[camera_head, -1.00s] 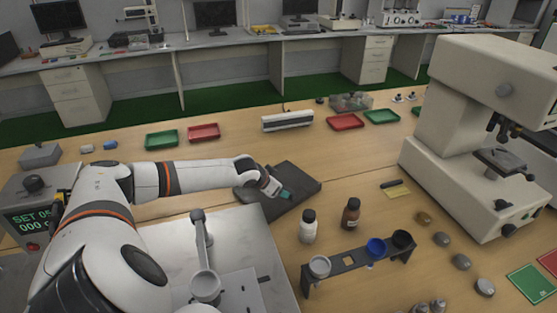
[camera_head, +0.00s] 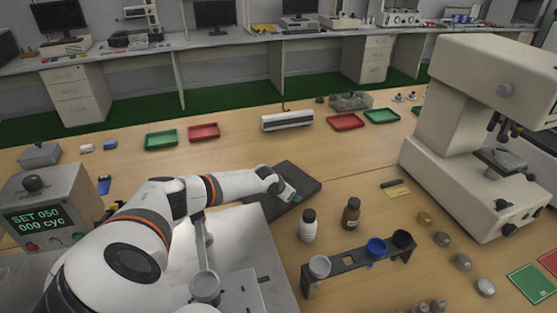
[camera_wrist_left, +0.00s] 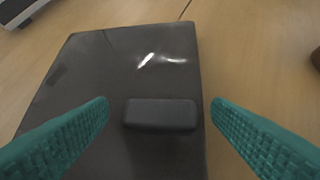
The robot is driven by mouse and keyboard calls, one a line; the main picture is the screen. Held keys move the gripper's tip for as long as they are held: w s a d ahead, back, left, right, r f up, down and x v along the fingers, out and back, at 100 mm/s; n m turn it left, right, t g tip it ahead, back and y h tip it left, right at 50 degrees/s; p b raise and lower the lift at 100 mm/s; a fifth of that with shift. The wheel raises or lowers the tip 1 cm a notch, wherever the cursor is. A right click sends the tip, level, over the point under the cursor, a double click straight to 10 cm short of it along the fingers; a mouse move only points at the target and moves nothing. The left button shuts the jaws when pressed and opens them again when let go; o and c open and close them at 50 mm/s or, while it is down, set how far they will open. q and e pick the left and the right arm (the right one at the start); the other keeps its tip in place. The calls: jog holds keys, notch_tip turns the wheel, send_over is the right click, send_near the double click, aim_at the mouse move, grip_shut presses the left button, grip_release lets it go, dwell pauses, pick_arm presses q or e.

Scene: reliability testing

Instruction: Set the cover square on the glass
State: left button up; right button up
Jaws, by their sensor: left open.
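A flat dark slab, apparently the cover (camera_head: 305,182), lies on the wooden table left of the two small bottles. In the left wrist view the dark slab (camera_wrist_left: 120,70) is glossy, with a raised block-like handle (camera_wrist_left: 160,114) on top. My left gripper (camera_head: 290,196) is over the slab. In the left wrist view its teal fingers (camera_wrist_left: 160,105) are open, one on each side of the handle, with gaps on both sides. I cannot make out a separate glass surface; any under the slab is hidden. My right gripper is not in view.
A cycle counter box (camera_head: 48,212) stands at the left. Bottles (camera_head: 308,226) and a dark cup rack (camera_head: 350,261) stand right of the slab. A large microscope-like machine (camera_head: 480,130) is at the right. Red and green trays (camera_head: 204,132) line the back.

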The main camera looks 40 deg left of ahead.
pick_arm(q)
jog(key=c, duration=1.2)
